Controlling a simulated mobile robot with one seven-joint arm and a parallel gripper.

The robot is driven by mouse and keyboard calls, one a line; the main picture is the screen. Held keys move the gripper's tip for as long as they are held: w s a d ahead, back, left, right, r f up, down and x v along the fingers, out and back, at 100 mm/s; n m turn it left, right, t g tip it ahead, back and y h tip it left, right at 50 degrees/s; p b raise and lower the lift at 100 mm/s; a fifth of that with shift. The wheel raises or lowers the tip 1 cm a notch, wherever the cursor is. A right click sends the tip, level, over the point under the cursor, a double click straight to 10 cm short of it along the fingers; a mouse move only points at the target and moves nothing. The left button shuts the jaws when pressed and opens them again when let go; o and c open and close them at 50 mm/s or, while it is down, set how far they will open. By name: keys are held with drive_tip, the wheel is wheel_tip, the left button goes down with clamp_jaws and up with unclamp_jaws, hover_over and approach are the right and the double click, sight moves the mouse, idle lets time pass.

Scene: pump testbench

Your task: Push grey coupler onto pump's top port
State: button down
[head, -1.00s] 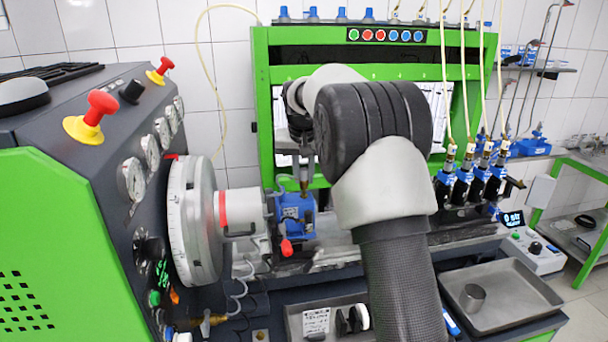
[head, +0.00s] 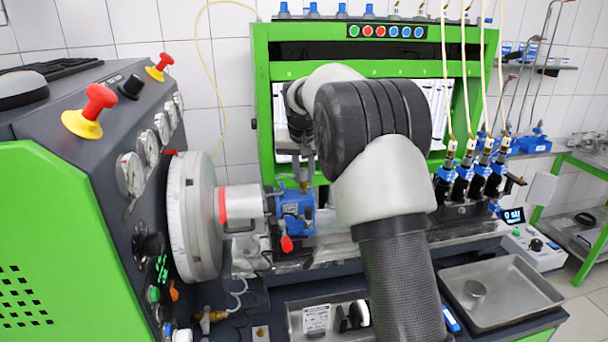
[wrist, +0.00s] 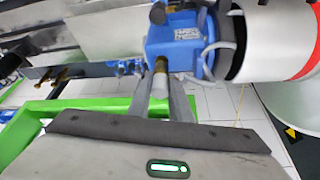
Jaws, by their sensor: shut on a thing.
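The blue pump (head: 295,205) is mounted at the right end of the white drive cylinder, with a red cap low on its front. My gripper (head: 303,181) points down over the pump's top. In the wrist view the pump (wrist: 175,45) is just beyond my two grey fingers (wrist: 160,97). The fingers are shut on a small brass-and-grey cylindrical coupler (wrist: 160,80), which is in line with the pump's top port and seems to meet it. The port itself is hidden, so I cannot tell how far the coupler is seated.
A large grey flywheel (head: 190,218) and the control cabinet (head: 75,150) stand left of the pump. A green frame (head: 262,110) rises behind. Blue-and-black injectors (head: 463,185) stand right. A metal tray (head: 520,300) holds a small cup.

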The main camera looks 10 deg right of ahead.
drive_tip(key=shift+f, duration=0.5)
idle(0.3)
drive_tip(key=c, duration=1.1)
unclamp_jaws()
drive_tip(key=shift+r, duration=0.1)
drive_tip(key=shift+r+p, duration=1.9)
drive_tip(key=shift+r, duration=1.75)
drive_tip(key=shift+s, duration=0.1)
